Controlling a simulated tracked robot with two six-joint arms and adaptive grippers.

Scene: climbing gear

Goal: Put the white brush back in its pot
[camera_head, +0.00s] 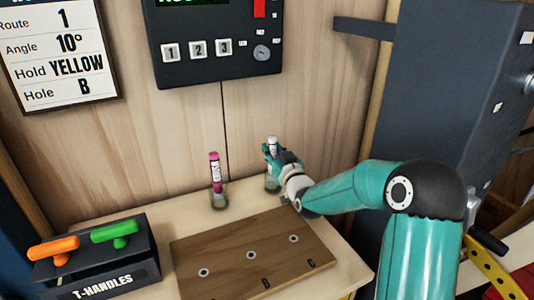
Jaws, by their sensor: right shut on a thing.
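The white brush (272,143) stands roughly upright at the back of the wooden table, its pale top showing above my right gripper (274,156). My right gripper is shut on the white brush from the right side and hides its middle. A small clear pot (271,185) is directly below the gripper. I cannot tell whether the brush's lower end is inside this pot. My left gripper is not in view.
A pink brush (214,168) stands in another clear pot (219,200) to the left. A wooden board with holes (220,250) lies in front. A black T-handles box (115,280) holds an orange handle (55,249) and a green handle (114,232).

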